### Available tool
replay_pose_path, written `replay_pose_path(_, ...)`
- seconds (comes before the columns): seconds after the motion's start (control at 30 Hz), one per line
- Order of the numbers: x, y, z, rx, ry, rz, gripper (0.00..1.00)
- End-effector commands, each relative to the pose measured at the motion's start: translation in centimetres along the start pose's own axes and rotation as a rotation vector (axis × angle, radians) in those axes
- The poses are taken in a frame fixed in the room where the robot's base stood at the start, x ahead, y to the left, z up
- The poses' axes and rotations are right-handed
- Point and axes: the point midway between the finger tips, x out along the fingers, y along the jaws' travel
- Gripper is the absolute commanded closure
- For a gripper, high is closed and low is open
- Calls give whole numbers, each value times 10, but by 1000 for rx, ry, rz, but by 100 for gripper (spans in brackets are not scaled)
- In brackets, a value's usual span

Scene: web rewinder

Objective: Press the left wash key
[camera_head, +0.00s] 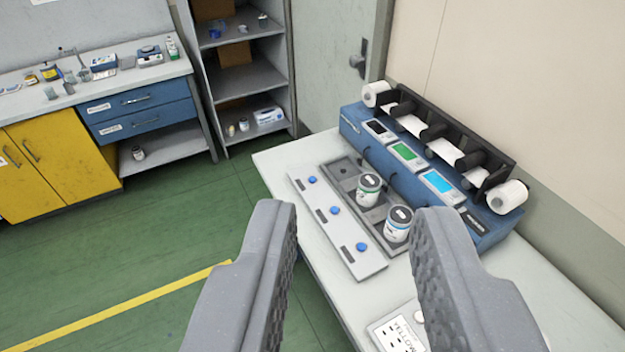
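A light grey key panel (351,262) lies on the white bench, with three round blue keys in a slanting row. The leftmost and farthest key (312,180) is in clear view; the middle key (335,210) and the nearest key (361,247) are to its right. Dark marks beside the keys are too small to read. My gripper (354,218) is open and empty, its two grey fingers wide apart in the foreground. The keys show between the fingers, farther off; no finger appears to touch them.
Two lidded jars, one farther (369,188) and one nearer (398,224), stand in a grey tray behind the panel. A blue machine (375,150) with several paper rolls and three screens stands behind. A label card (398,335) lies nearby. Green floor (140,255) is open at left.

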Motion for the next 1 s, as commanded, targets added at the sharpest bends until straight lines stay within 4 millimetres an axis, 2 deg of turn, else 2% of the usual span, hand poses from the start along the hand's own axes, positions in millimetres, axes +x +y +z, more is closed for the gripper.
replay_pose_path(0.03, 0, 0, 0, 0, 0, 0, 84)
replay_pose_path(0.1, 0, 0, 0, 0, 0, 0, 100)
replay_pose_path(1.0, 0, 0, 0, 0, 0, 0, 100)
